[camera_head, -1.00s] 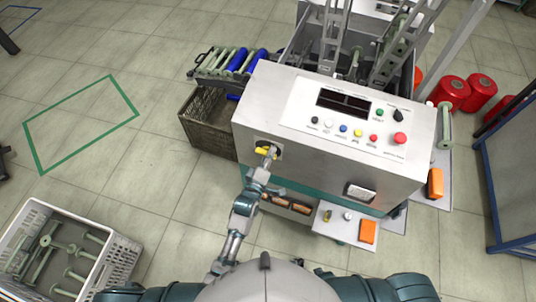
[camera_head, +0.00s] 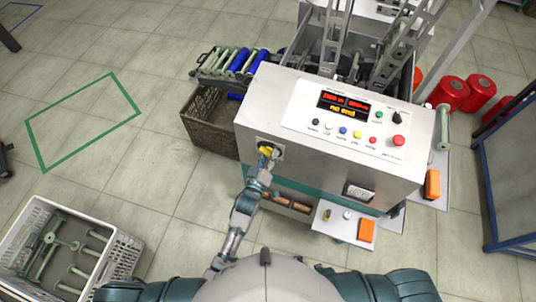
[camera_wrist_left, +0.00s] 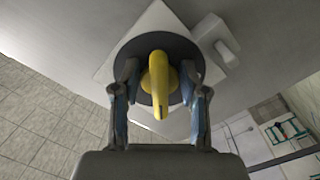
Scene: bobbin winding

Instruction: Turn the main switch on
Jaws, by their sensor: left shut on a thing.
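The main switch (camera_head: 265,151) is a yellow handle on a round dark base on the front face of the grey winding machine (camera_head: 300,153). In the left wrist view the yellow handle (camera_wrist_left: 160,84) points down the picture, between the two fingers. My left gripper (camera_head: 264,162) is at the switch and shut on its handle; the fingers (camera_wrist_left: 161,95) stand on both sides of it. The display (camera_head: 343,105) on the machine's panel is lit with red and yellow characters. My right gripper is not in view.
Coloured buttons (camera_head: 357,135) and a red knob (camera_head: 398,141) sit on the panel. A small shelf (camera_head: 335,216) sticks out below the machine's front. A brown crate (camera_head: 212,136) stands left of it, and a white crate (camera_head: 115,262) with green bobbins at lower left.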

